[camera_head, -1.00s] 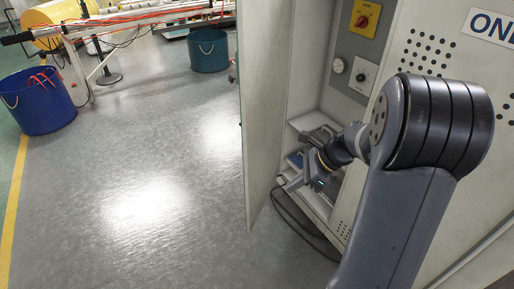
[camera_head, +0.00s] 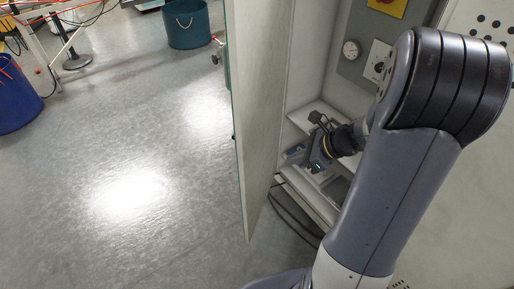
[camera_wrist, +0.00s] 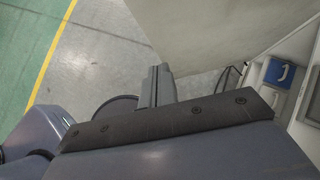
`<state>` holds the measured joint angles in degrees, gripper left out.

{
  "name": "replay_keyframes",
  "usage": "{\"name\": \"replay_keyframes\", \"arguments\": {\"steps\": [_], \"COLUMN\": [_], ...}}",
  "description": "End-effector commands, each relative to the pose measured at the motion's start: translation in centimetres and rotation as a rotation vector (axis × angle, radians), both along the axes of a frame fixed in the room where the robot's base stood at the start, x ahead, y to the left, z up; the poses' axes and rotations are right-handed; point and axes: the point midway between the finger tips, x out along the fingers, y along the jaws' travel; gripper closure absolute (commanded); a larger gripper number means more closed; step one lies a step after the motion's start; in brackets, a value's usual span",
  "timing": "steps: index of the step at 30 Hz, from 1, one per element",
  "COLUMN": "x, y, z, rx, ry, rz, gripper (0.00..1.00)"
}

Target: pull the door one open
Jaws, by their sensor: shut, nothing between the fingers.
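Door one (camera_head: 258,110), a tall pale grey panel, stands swung open at the left of the cabinet (camera_head: 340,95). Its inner face and front edge show in the head view. My gripper (camera_head: 306,166) is low in the cabinet opening, to the right of the door's inner face. In the wrist view the closed fingers (camera_wrist: 156,86) are together with nothing between them, and the door panel (camera_wrist: 200,30) fills the top beyond them. I cannot tell whether the fingers touch the door. The door's handle is not visible.
A blue case (camera_wrist: 279,74) sits inside the cabinet at the right of the wrist view. Dark cables (camera_head: 290,218) lie on the floor by the cabinet base. Blue bin (camera_head: 14,100) and teal bin (camera_head: 187,24) stand far left. The floor left of the door is clear.

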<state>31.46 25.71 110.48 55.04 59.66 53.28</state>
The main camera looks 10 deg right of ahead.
Motion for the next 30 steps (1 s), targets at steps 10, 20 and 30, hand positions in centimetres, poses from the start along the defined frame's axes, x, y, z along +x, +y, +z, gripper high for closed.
{"name": "replay_keyframes", "arguments": {"steps": [10,20,30], "x": [1.7,4.3,5.6], "y": [3.1,7.4,9.5], "z": [-3.7,-7.0,-7.1], "rx": [0.003,-0.001,0.000], "ry": [0.005,0.000,0.001], "rz": [0.006,0.006,0.002], "gripper": [1.00,1.00,1.00]}}
